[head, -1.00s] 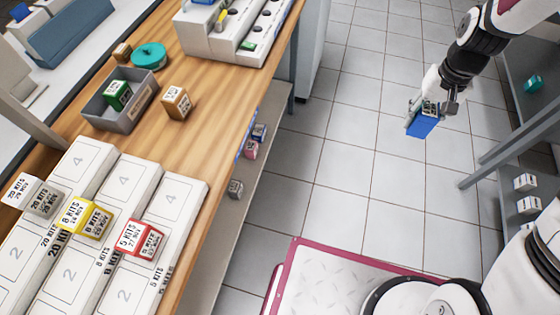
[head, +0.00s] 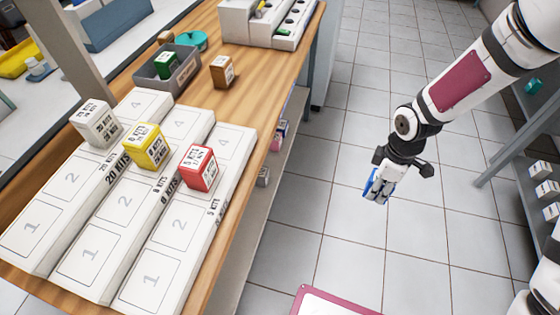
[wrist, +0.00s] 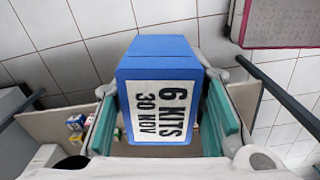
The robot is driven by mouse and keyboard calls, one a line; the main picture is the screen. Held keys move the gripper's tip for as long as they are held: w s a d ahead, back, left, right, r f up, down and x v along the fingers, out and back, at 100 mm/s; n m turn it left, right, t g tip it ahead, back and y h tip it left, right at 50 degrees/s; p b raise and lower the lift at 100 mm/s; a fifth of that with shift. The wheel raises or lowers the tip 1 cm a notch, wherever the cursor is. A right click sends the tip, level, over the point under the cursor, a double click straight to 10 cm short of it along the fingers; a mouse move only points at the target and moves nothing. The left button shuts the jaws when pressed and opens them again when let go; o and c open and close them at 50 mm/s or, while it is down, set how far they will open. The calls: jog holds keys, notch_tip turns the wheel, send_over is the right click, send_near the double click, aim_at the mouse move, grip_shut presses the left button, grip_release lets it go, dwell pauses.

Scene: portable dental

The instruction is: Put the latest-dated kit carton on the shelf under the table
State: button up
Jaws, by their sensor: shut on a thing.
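My gripper (head: 378,188) is shut on a blue carton (wrist: 160,60). The wrist view shows its label, "6 KITS 30 NOV", between the two teal finger pads. In the head view the blue carton (head: 371,184) hangs above the tiled floor, right of the table and clear of it. The wooden table (head: 262,105) runs along the left. The shelf under the table (head: 245,235) shows along its right side, holding a grey carton (head: 263,177) and a pink carton (head: 277,143); much of the shelf is hidden by the tabletop.
White (head: 96,124), yellow (head: 146,147) and red (head: 199,168) cartons stand on numbered white lanes. A brown carton (head: 222,72) stands near a grey tray (head: 183,78) holding a green carton (head: 166,66). A rack with cartons (head: 537,180) stands at right. Floor between is free.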

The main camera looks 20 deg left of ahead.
jog(key=s+a+f+m+b, duration=0.3)
jog(key=a+f+m+b, duration=0.4)
jog(key=a+f+m, duration=0.35)
jog(key=s+a+f+m+b, duration=0.4)
jog(key=a+f+m+b, duration=0.4)
jog(key=f+m, duration=0.45)
jog(key=s+a+f+m+b, duration=0.3)
jog(key=a+f+m+b, duration=0.4)
jog(key=a+f+m, duration=0.4)
jog(key=a+b, duration=0.1)
jog(key=a, duration=0.4)
jog(key=w+a+f+b, duration=0.1)
jog(key=a+b, duration=0.1)
jog(key=a, duration=0.2)
jog(key=w+a+f+b, duration=0.1)
jog(key=a+b, duration=0.1)
jog(key=a, duration=0.3)
jog(key=shift+w+a+f, duration=0.1)
jog(key=shift+w+a, duration=0.1)
jog(key=shift+a, duration=0.1)
notch_tip(320, 180, down, 4)
jog(key=b, duration=0.3)
jog(key=shift+r, duration=0.3)
